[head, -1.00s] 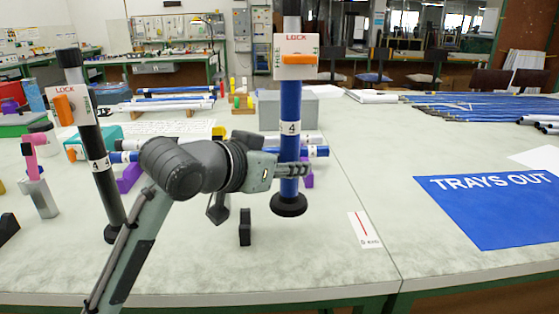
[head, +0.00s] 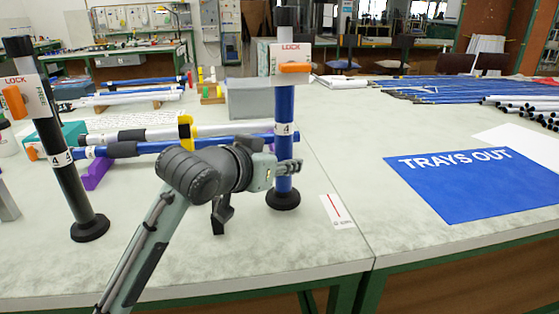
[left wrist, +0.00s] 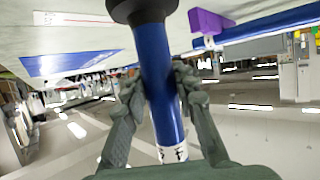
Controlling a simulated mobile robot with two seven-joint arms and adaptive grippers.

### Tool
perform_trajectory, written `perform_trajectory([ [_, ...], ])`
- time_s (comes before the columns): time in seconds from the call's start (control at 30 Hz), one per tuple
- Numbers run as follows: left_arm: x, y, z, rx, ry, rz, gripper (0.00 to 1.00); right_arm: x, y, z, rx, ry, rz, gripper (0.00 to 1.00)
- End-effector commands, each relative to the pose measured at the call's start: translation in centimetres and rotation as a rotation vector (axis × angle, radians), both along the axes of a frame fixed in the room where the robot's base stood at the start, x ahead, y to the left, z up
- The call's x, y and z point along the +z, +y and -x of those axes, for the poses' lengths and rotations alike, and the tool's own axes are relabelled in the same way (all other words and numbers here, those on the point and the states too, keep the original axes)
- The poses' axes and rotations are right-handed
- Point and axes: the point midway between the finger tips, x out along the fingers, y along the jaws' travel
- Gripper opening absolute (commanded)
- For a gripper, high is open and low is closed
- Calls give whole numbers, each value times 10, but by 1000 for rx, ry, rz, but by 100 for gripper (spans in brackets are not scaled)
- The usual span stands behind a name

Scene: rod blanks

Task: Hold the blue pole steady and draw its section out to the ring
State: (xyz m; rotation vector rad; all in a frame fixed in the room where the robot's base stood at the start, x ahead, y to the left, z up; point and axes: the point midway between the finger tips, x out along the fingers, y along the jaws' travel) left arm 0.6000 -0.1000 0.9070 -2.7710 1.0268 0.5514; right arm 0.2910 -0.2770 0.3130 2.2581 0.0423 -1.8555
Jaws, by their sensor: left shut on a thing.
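The blue pole (head: 284,107) stands upright on a round black foot (head: 284,200). It carries a white tag marked 4 and a white LOCK plate (head: 291,54) with an orange lever (head: 295,67) lying level. Above the plate, a short grey section with a dark top (head: 287,17) shows; I cannot make out a ring on it. My left gripper (head: 287,170) is shut on the blue tube, between the tag and the foot. In the left wrist view its fingers (left wrist: 158,76) sit on both sides of the blue tube (left wrist: 158,50). My right gripper is not in view.
A black pole (head: 63,170) with its own LOCK plate stands at the left. Rods lie on purple supports (head: 97,172) behind my arm, with a grey box (head: 262,98) beyond. A blue TRAYS OUT mat (head: 470,185) lies right. A red-line card (head: 337,211) lies near the foot.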

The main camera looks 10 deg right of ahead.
Motion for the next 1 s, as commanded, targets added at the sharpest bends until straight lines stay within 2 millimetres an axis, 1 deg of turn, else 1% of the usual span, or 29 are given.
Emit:
perform_trajectory([
  [0.33, 0, 0, 0, 0, -2, 2, 0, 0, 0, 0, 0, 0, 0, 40],
  [1.0, -17, 0, 0, 0, -2, 1, 0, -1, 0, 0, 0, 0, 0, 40],
])
